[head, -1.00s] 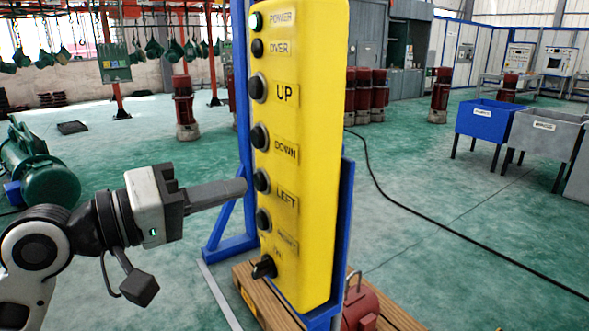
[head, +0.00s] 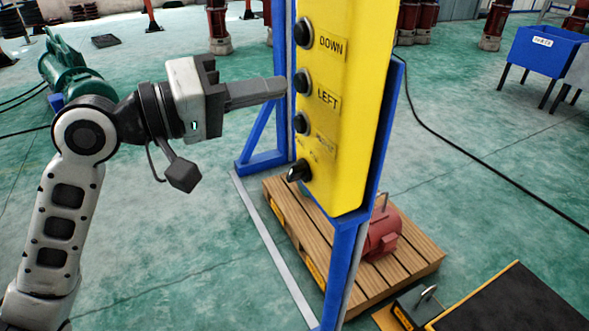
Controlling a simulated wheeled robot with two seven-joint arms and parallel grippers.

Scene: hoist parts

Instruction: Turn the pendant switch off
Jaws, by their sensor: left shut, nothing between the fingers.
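The yellow pendant (head: 350,110) stands upright on a blue frame (head: 345,255), its upper part cut off by the top of the head view. Its face shows black buttons labelled DOWN, LEFT and one hard to read. Below them is the black rotary switch (head: 299,171) with a small label beside it. My left gripper (head: 284,87) is shut and empty, its fingertips level with the LEFT button (head: 302,80) and just left of it in the picture. I cannot tell whether they touch. It is above the rotary switch. My right gripper is not in view.
A wooden pallet (head: 410,254) with a red motor (head: 382,232) lies behind the frame's foot. A dark mat (head: 510,305) is at the lower right. A black cable (head: 470,158) crosses the floor, and a blue bin (head: 543,53) stands at the right.

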